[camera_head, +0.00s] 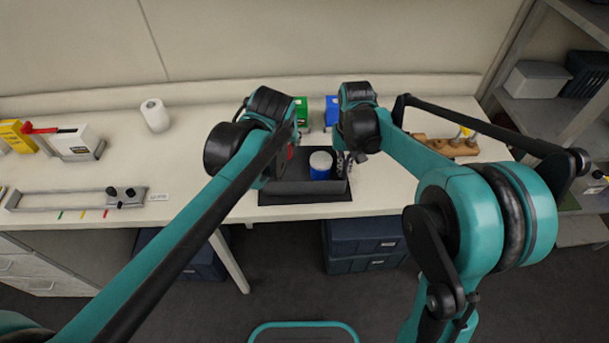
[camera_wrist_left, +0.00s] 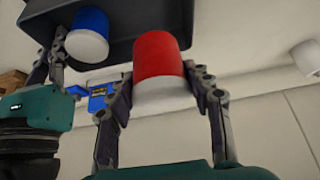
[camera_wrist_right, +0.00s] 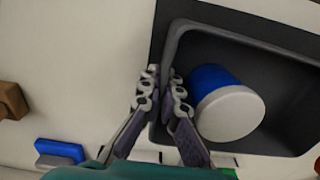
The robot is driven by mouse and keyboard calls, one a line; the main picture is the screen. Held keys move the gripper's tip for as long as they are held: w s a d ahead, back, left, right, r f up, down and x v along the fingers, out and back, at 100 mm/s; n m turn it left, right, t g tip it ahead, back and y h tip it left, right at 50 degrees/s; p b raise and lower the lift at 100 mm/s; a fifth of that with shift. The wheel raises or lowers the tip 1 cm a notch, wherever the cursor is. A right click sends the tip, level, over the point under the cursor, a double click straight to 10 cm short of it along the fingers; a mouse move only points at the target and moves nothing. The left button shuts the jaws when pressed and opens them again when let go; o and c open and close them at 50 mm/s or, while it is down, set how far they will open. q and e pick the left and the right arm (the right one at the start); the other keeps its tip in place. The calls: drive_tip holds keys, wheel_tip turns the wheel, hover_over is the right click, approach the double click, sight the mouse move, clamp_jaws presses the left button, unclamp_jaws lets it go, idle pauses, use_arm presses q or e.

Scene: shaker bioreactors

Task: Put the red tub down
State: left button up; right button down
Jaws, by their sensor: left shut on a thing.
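The red tub (camera_wrist_left: 160,58) with its white end is between the two fingers of my left gripper (camera_wrist_left: 160,95), which is shut on it. In the head view only a sliver of red tub (camera_head: 291,152) shows beside the left wrist, above the left part of the dark tray (camera_head: 300,198). I cannot tell whether the tub touches the tray floor. My right gripper (camera_wrist_right: 161,78) is at the tray's side wall, its fingers close together, one on each side of the rim. Whether they clamp the rim is unclear.
A blue tub with a white lid (camera_head: 320,172) stands in the tray, near my right gripper. A green box (camera_head: 301,107) and a blue box (camera_head: 332,108) stand behind. A paper roll (camera_head: 155,115) and a metal rail (camera_head: 65,199) are on the left. A wooden block (camera_head: 452,146) is on the right.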

use_arm(q)
drive_tip(key=n, duration=0.1)
drive_tip(key=n+y, duration=0.2)
drive_tip(key=n, duration=0.1)
drive_tip(key=shift+w+d, duration=0.1)
drive_tip(key=shift+w, duration=0.15)
drive_tip(key=shift+f, duration=0.4)
hover_over(285, 177)
drive_tip(key=shift+g, duration=0.3)
wheel_tip(285, 177, down, 9)
drive_tip(key=shift+f, duration=0.1)
drive_tip(key=shift+f, duration=0.1)
drive_tip(key=o, duration=0.9)
